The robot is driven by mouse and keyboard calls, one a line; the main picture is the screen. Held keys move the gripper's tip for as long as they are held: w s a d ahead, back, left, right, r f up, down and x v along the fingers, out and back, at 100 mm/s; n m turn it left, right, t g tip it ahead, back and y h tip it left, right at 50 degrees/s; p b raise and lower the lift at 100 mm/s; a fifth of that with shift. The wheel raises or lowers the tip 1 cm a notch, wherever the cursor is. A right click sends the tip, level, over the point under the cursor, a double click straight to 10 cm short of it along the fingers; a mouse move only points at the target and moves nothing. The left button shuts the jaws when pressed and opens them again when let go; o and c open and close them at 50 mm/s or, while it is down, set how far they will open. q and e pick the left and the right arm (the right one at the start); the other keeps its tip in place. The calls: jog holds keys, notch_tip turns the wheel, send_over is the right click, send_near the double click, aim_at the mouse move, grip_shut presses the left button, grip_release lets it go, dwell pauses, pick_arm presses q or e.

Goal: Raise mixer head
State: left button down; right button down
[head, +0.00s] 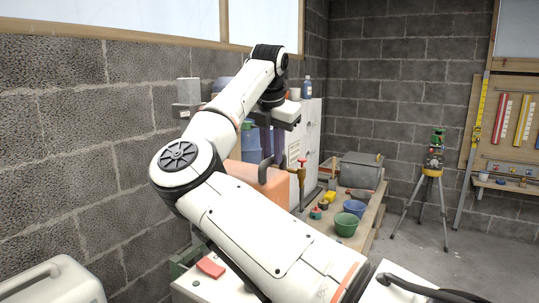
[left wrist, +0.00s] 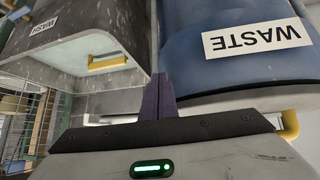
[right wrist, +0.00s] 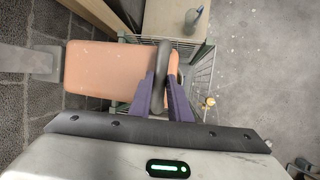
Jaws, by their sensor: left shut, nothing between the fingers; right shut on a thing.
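The orange mixer head (head: 272,184) is partly hidden behind my right arm in the head view. In the right wrist view it is a salmon-orange block (right wrist: 105,72) with a dark curved handle (right wrist: 163,58) at its right end. My right gripper (head: 266,150) points down from above. Its purple fingers (right wrist: 166,92) are shut on the dark handle. My left gripper (left wrist: 157,95) is shut and empty in its own wrist view; I cannot make it out in the head view. What lies below the mixer head is mostly hidden.
The left wrist faces a blue WASTE drum (left wrist: 225,50) and a grey WASH tub (left wrist: 90,35). A bench holds green (head: 346,224) and blue (head: 354,208) bowls and a grey box (head: 360,171). A tripod (head: 430,190) stands on open floor at right.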

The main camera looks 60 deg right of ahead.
jog(key=c, duration=1.7)
grip_release()
jog(key=shift+r, duration=0.4)
jog(key=shift+o, duration=0.3)
jog(key=shift+f, duration=0.15)
jog(key=v, duration=1)
jog(key=shift+b, duration=0.4)
jog(key=shift+s+a, duration=0.1)
jog(key=shift+a, duration=0.05)
